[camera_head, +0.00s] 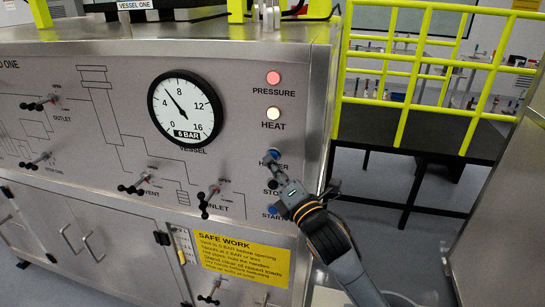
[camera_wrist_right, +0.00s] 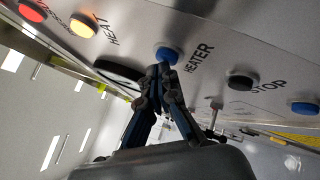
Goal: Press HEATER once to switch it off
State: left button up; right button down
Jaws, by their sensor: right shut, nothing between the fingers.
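The blue HEATER button (camera_head: 271,155) is on the steel panel's right side, below the HEAT lamp (camera_head: 273,114). The button also shows in the right wrist view (camera_wrist_right: 167,54), just beyond my fingertips. My right gripper (camera_head: 272,166) is shut and empty, its tips at the lower edge of the button in the head view. I cannot tell whether they touch it. My gripper partly covers the HEATER label in the head view. My left gripper is not in view.
The black STOP button (camera_wrist_right: 240,82) and a blue button (camera_wrist_right: 304,109) are beside HEATER. The PRESSURE lamp (camera_head: 273,78) glows red. The gauge (camera_head: 185,107) needle is near 6. The INLET valve handle (camera_head: 210,199) sticks out left of my gripper. Yellow railing (camera_head: 407,110) stands to the right.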

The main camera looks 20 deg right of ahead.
jog(key=shift+w+d+r, duration=0.1)
jog(key=shift+w+d, duration=0.05)
jog(key=shift+w, duration=0.05)
dwell(0.3)
jog(key=shift+s, duration=0.1)
dwell(0.3)
jog(key=shift+s+a, duration=0.45)
jog(key=shift+s, duration=0.15)
jog(key=s+a, duration=0.1)
jog(key=s, duration=0.1)
jog(key=s+a+p, duration=0.1)
jog(key=s, duration=0.1)
jog(key=shift+a, duration=0.4)
dwell(0.6)
